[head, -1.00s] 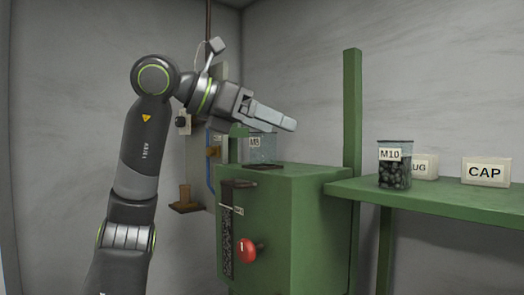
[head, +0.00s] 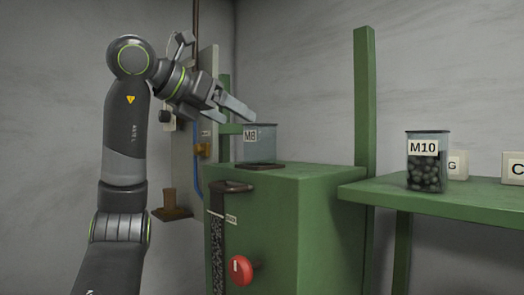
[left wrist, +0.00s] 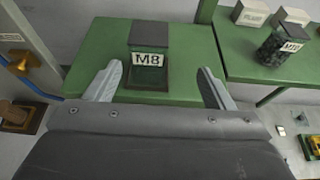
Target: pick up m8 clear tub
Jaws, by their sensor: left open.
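The M8 clear tub (head: 262,148) stands upright on top of the green machine (head: 300,176), with its M8 label facing me. It looks empty or nearly so in the head view. My left gripper (head: 246,113) is open and is seen edge-on at the tub's upper left. In the left wrist view, the M8 tub (left wrist: 149,40) lies ahead of and between the spread fingers of the left gripper (left wrist: 160,84), apart from both. My right gripper is not in view.
A green shelf (head: 450,198) at right holds the M10 tub (head: 427,178) of dark pieces and white labelled blocks (head: 513,168). A green post (head: 364,100) rises behind the machine. A red knob (head: 241,270) is on the machine's front. Wall fittings (head: 203,150) are behind my left arm.

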